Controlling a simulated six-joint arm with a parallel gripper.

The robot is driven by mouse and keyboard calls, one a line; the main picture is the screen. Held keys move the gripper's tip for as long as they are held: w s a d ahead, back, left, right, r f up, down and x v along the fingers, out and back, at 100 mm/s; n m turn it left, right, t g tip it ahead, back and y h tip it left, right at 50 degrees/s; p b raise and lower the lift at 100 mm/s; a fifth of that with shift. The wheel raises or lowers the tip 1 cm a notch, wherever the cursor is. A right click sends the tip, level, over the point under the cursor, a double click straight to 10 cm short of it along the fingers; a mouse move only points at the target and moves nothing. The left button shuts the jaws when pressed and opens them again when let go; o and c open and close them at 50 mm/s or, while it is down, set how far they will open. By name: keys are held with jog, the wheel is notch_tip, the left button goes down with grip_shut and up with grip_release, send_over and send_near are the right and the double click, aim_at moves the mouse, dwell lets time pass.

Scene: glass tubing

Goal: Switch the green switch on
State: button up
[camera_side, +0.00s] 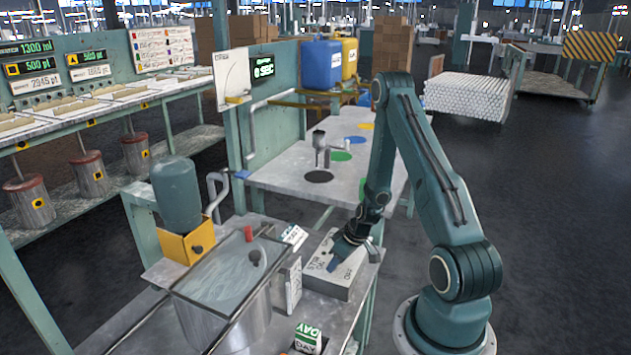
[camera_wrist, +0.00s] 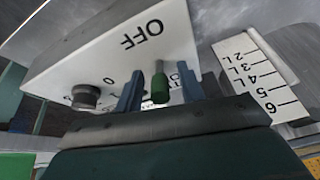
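The green switch (camera_wrist: 160,87) is a small lever with a green tip on the light grey control box (camera_wrist: 80,55). In the wrist view, it stands between the two blue fingers of my gripper (camera_wrist: 159,75), with a gap visible on each side. My gripper is open and holds nothing. The word OFF is printed on the box face, and other lettering by the switch is partly hidden by the fingers. In the side view, my gripper (camera_side: 338,262) is right over the control box (camera_side: 343,288), and the switch cannot be made out there.
A dark knob (camera_wrist: 86,96) sits on the same box, left of the fingers in the wrist view. A white litre scale (camera_wrist: 258,75) is to the right. In the side view, a glass-topped metal tank (camera_side: 230,310) and a green-and-white DAY block (camera_side: 308,338) stand near the box.

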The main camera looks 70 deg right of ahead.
jog(key=shift+c, duration=0.2)
grip_shut()
jog(key=shift+w+g, duration=0.15)
jog(key=shift+g, duration=0.25)
jog(key=shift+w+g, duration=0.25)
jog(key=shift+g, duration=0.4)
jog(key=shift+w+g, duration=0.25)
jog(key=shift+g, duration=0.4)
jog(key=shift+w+f+g, duration=0.1)
jog(key=shift+w+g, duration=0.2)
jog(key=shift+g, duration=0.65)
jog(key=shift+w+g, duration=0.25)
jog(key=shift+g, duration=0.7)
